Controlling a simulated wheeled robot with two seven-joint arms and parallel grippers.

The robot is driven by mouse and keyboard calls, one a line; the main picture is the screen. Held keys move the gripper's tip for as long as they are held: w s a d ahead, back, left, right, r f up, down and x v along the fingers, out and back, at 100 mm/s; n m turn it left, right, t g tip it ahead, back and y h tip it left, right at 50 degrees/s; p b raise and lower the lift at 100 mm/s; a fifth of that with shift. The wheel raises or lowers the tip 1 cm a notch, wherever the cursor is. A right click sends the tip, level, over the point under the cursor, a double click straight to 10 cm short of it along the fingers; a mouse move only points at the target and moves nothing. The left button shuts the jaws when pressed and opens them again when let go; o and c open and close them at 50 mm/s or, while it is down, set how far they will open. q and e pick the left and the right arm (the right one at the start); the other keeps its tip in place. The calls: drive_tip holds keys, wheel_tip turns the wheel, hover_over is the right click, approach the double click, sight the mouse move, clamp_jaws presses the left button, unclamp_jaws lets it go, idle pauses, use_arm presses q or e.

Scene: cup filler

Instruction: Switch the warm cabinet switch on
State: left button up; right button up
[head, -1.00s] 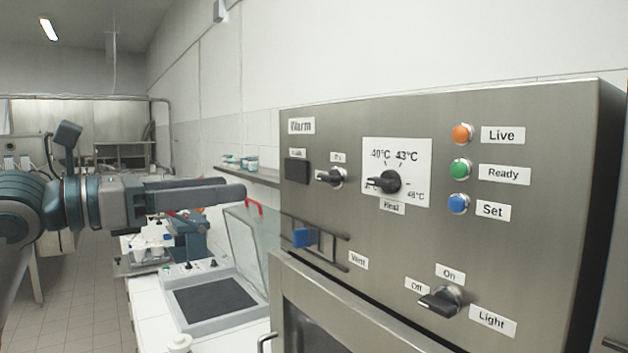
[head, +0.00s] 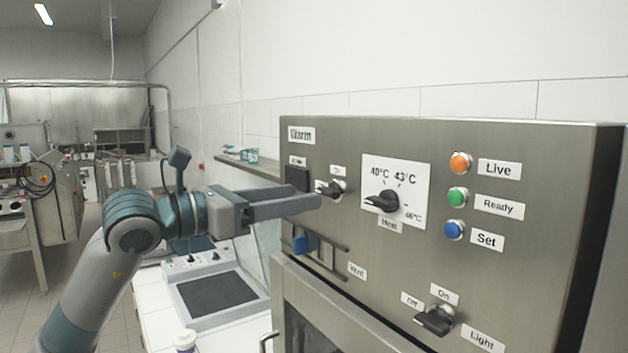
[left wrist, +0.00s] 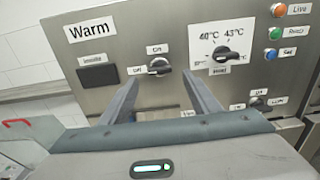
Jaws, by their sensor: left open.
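The warm cabinet (head: 500,280) is a steel box with a panel labelled Warm. Its small black rotary switch (head: 331,188) sits at the upper left of the panel, left of the heat dial. In the left wrist view the switch (left wrist: 159,67) lies ahead, between the lines of the fingers, with labels above and to its left; its handle points left. My left gripper (head: 290,200) is open and empty, its fingertips close to the panel just left of and below the switch in the head view. Whether it touches anything is unclear. My right gripper is out of view.
Beside the switch are a black display (head: 297,177) and the heat dial (head: 383,202). A blue vent slider (head: 300,243) is below the fingers. A light switch (head: 434,320) and orange, green and blue buttons (head: 455,230) are to the right. A bench device (head: 215,290) stands left.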

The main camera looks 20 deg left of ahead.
sight(323, 193)
use_arm(q)
drive_tip(key=p+x, duration=0.1)
drive_tip(key=x, duration=0.2)
drive_tip(key=shift+w+d+r, duration=0.15)
drive_tip(key=shift+w+d, duration=0.1)
drive_tip(key=shift+w, duration=0.05)
drive_tip(key=shift+w+d+p, duration=0.4)
drive_tip(key=shift+w+p, duration=0.05)
drive_tip(key=shift+w, duration=0.05)
